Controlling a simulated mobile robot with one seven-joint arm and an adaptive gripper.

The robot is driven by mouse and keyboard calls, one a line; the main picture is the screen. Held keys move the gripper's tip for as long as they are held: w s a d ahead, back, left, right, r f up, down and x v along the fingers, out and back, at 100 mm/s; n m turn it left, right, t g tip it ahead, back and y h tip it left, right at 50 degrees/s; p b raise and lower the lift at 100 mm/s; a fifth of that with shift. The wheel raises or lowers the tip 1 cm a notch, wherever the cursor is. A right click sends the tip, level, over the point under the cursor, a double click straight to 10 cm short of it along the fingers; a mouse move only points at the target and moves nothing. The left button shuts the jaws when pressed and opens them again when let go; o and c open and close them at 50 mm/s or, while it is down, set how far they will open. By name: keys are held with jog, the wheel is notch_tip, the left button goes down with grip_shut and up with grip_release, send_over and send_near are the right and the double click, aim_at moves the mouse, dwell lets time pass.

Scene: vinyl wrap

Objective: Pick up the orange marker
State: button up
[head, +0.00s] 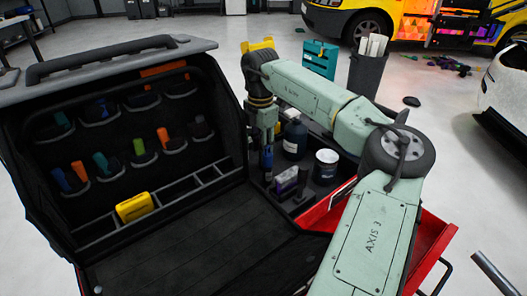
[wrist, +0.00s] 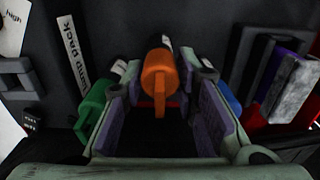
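In the wrist view an orange marker (wrist: 158,78) stands between the two fingers of my gripper (wrist: 163,112), with its rounded orange end toward the camera. Dark gaps show between it and the purple-grey pads on both sides, so my gripper is open around it. In the head view my gripper (head: 267,158) points down over the dark tray area right of the open case. The orange marker between the fingers cannot be made out there.
In the wrist view a green item (wrist: 92,105) is left of the fingers and a blue one (wrist: 228,98) right. A purple-and-grey block (wrist: 290,90) stands farther right. In the head view a dark bottle (head: 295,140) and a jar (head: 326,166) stand close to my gripper.

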jog(key=c, duration=0.6)
jog(key=shift+r, duration=0.1)
